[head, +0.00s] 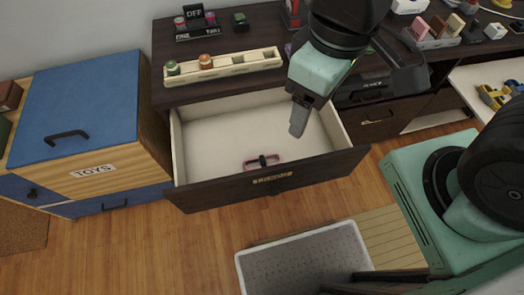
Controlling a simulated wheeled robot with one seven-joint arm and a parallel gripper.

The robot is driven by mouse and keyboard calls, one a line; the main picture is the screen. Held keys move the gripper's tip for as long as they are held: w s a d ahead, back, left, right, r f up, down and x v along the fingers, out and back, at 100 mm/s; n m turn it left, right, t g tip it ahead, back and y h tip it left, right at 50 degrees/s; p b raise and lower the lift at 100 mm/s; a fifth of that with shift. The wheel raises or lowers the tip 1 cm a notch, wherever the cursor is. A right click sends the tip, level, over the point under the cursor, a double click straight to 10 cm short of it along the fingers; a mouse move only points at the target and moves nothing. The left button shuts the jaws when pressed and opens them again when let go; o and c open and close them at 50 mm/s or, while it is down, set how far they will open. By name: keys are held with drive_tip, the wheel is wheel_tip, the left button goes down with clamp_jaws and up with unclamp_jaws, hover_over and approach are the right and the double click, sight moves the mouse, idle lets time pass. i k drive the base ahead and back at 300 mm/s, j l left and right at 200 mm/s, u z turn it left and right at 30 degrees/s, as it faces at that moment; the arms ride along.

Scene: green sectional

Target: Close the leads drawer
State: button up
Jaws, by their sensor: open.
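The leads drawer (200,190) is pulled well out of the dark cabinet, in the middle of the head view. Its dark front carries a small yellowish label (272,178), whose letters are too small to read surely. A pink and black item (262,161) lies inside against the front panel; the rest of the pale drawer floor looks bare. My gripper (299,122) points down over the right part of the open drawer, behind its front panel. It is open and holds nothing; only one finger shows clearly. Whether it touches the drawer I cannot tell.
A blue-topped toy chest (90,115) stands close to the drawer's left side. A pale tray of jars (222,68) sits on the cabinet top. A grey-lined bin or tray (300,262) is on the floor in front of the drawer. Wooden floor is clear at front left.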

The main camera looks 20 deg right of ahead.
sight(212, 140)
drive_tip(key=k+j, duration=0.1)
drive_tip(key=j, duration=0.15)
drive_tip(key=k+j, duration=0.15)
drive_tip(key=k+z, duration=0.15)
drive_tip(key=z, duration=0.2)
drive_tip(key=k+j+z, duration=0.1)
drive_tip(key=z, duration=0.3)
drive_tip(key=k+z, duration=0.15)
drive_tip(key=z, duration=0.2)
